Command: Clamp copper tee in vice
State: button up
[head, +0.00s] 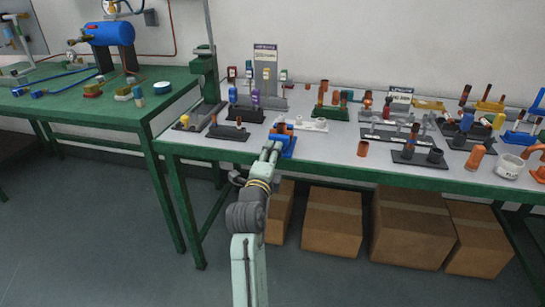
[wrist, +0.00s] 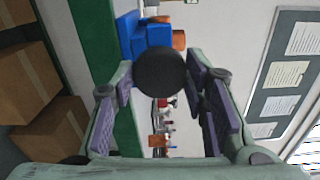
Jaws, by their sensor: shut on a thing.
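The blue vice (head: 288,148) stands at the front edge of the grey-topped bench, and it also shows in the wrist view (wrist: 146,38). Copper pieces of what looks like the tee (head: 281,128) show at the top of the vice; in the wrist view copper (wrist: 179,40) sticks out beside the blue body. How firmly the jaws hold it I cannot tell. My gripper (head: 271,151) is at the front of the vice. Its fingers are around a dark round knob (wrist: 160,74), apparently the vice's handle, which hides part of the vice.
Dark fitting racks (head: 228,132) stand left of the vice and a white rack (head: 312,125) to its right. A loose copper piece (head: 363,149) stands farther right near the front edge. Cardboard boxes (head: 332,222) fill the space under the bench.

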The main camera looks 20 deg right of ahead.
jog(key=shift+m+b, duration=2.4)
jog(key=shift+b, duration=0.4)
jog(key=o, duration=1.2)
jog(key=shift+c, duration=0.2)
jog(key=n+p, duration=0.1)
jog(key=n, duration=0.4)
jog(key=shift+n+p, duration=0.3)
jog(key=shift+p, duration=0.05)
jog(key=shift+c, duration=0.4)
